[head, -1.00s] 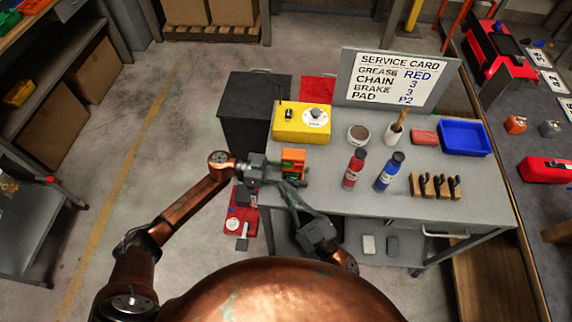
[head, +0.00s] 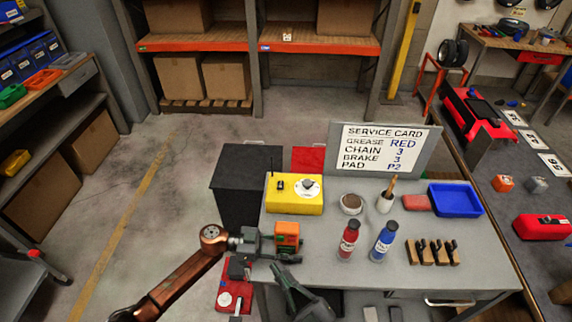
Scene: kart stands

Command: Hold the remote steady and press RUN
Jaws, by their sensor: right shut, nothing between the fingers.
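The remote is a small orange box (head: 287,233) with a dark lower face, above the front left part of the grey table. My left gripper (head: 271,243) comes in from the left and is shut on its left side. My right gripper (head: 280,268) is just below the remote, pointing up toward it, shut and empty. A small gap seems to separate its tips from the remote. The RUN button and its label cannot be made out.
A yellow box with a dial (head: 294,194), a red bottle (head: 348,240), a blue bottle (head: 383,241), a blue tray (head: 455,200) and a wooden block with dark clips (head: 433,253) stand on the table (head: 400,285). A service card board (head: 388,149) stands behind.

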